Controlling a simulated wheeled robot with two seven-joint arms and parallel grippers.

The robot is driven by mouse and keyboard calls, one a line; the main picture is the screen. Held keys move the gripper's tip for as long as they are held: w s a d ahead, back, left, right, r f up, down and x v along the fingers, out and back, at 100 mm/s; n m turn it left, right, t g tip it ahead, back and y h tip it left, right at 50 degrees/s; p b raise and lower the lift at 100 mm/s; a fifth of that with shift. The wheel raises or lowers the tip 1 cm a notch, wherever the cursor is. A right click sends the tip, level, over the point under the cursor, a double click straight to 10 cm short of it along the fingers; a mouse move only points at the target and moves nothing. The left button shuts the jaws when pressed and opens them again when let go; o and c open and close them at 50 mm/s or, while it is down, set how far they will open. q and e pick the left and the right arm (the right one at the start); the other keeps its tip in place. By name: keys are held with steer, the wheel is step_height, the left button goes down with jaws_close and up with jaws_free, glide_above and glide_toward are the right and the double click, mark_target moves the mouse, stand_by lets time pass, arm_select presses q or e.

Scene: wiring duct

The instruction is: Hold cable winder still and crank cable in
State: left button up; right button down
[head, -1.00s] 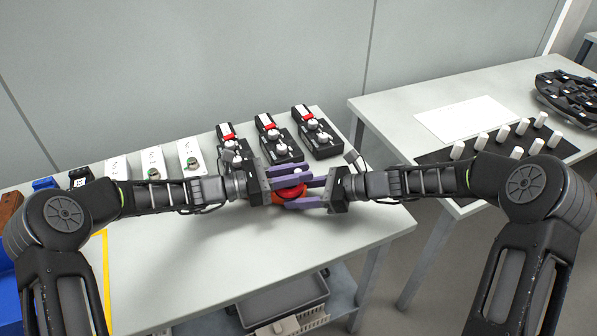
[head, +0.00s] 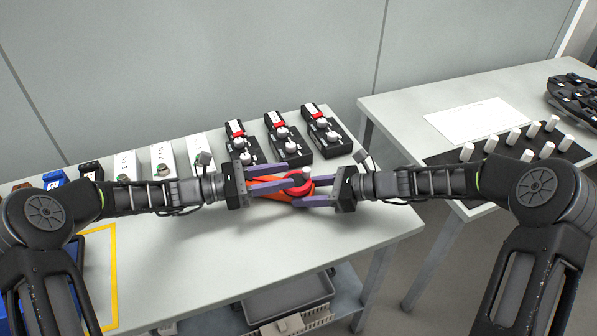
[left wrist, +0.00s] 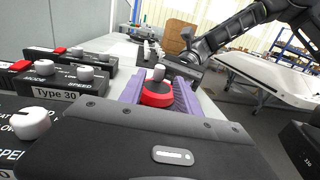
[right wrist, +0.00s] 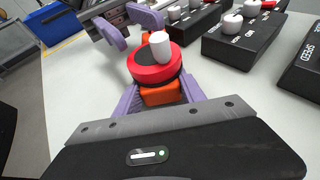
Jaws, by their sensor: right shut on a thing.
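The cable winder has an orange body (head: 268,197) and a red drum (right wrist: 155,68) with a white crank knob (right wrist: 160,46). My right gripper (head: 306,190) is shut on the orange body, its purple fingers on both sides of it in the right wrist view. My left gripper (head: 287,173) has its purple fingers spread apart at the winder's left side. In the right wrist view the left fingers (right wrist: 128,25) are near the knob with a gap between them. In the left wrist view the red drum (left wrist: 156,94) and knob (left wrist: 158,73) show between the fingers. No cable is clearly seen.
Several black control boxes (head: 285,140) with white knobs stand behind the winder. White boxes (head: 163,160) stand to their left. The front of the white table (head: 225,255) is clear. A second table (head: 400,105) at the right holds a black mat with white pegs.

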arm_select(q)
steer(key=a, duration=0.3)
steer(key=s+a, duration=0.1)
steer(key=a, duration=0.1)
arm_select(e)
steer(key=c, duration=0.6)
jaws_free()
steer(key=v, duration=1.2)
